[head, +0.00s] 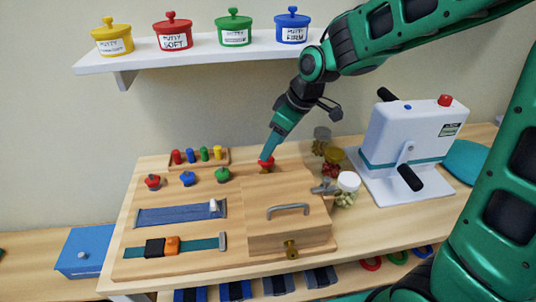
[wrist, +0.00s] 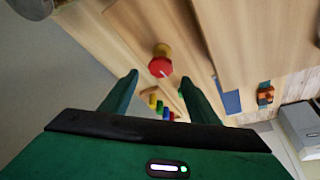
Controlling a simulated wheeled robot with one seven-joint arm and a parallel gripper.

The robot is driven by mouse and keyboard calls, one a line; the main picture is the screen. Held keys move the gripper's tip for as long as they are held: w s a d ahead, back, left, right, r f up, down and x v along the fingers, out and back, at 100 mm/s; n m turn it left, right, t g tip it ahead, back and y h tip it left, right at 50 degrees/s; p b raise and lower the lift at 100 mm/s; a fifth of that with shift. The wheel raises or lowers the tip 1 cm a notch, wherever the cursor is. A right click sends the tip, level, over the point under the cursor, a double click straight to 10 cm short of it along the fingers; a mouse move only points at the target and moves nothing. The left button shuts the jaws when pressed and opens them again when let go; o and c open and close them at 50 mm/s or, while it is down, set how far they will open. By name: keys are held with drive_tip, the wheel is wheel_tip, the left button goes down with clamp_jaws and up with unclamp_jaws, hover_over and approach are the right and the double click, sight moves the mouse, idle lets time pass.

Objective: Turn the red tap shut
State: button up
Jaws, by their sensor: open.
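My gripper (head: 269,154) points down just above the tap. In the wrist view my gripper (wrist: 160,80) is open and empty, with one finger to each side of the handle. I cannot tell whether either finger touches it. The tap's lower part is mostly hidden in the head view.
The wooden box (head: 262,236) has a grey handle and brass latch. Left of it are red, blue and green knobs (head: 222,175) and a peg rack (head: 200,163). Jars (head: 348,182) and a white machine (head: 412,135) stand right. A shelf (head: 200,51) with putty pots hangs above.

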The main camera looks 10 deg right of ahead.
drive_tip(key=shift+x, duration=2.65)
drive_tip(key=shift+c, duration=0.6)
drive_tip(key=c, duration=0.9)
